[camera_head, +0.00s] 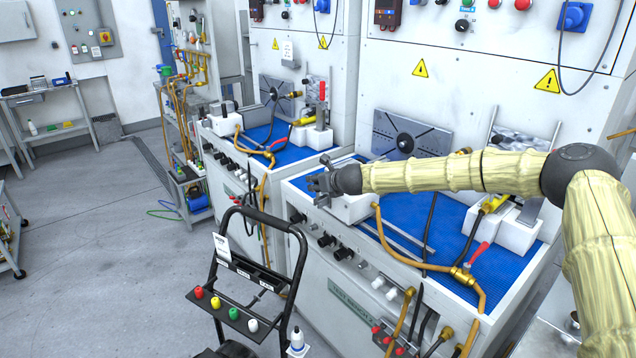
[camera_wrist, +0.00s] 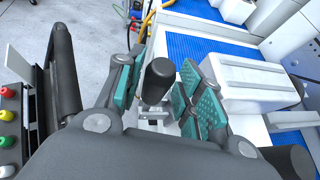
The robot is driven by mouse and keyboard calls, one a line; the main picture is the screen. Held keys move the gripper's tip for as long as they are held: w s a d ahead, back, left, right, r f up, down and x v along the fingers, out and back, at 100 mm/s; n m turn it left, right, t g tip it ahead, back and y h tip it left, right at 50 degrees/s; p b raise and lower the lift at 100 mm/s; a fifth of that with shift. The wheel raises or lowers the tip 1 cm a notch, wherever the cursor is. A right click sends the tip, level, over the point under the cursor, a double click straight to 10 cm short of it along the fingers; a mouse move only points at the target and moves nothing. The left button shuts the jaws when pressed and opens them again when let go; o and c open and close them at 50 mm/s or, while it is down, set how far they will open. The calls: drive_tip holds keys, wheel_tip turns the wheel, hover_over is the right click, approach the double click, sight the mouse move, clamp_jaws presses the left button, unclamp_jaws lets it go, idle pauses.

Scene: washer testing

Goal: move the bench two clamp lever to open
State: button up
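My gripper (camera_head: 322,184) is over the left front corner of bench two (camera_head: 350,298), at a white block (camera_head: 352,208) on its blue mat. In the wrist view my gripper (camera_wrist: 160,88) has its teal-padded fingers apart. A black knob, seemingly the clamp lever's handle (camera_wrist: 158,76), stands between them, with a pale metal part below it. Gaps seem to show beside the knob, but I cannot tell whether either pad touches it. The white block (camera_wrist: 245,80) lies to the right of the fingers there. In the head view my gripper hides the lever.
A black trolley (camera_head: 240,268) with coloured knobs stands close in front of bench two. A red-handled valve (camera_head: 478,256) and hoses lie on the bench's right side. Bench one (camera_head: 262,165) stands behind to the left. The floor (camera_head: 95,270) at left is clear.

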idle(0.3)
drive_tip(key=v, duration=1.2)
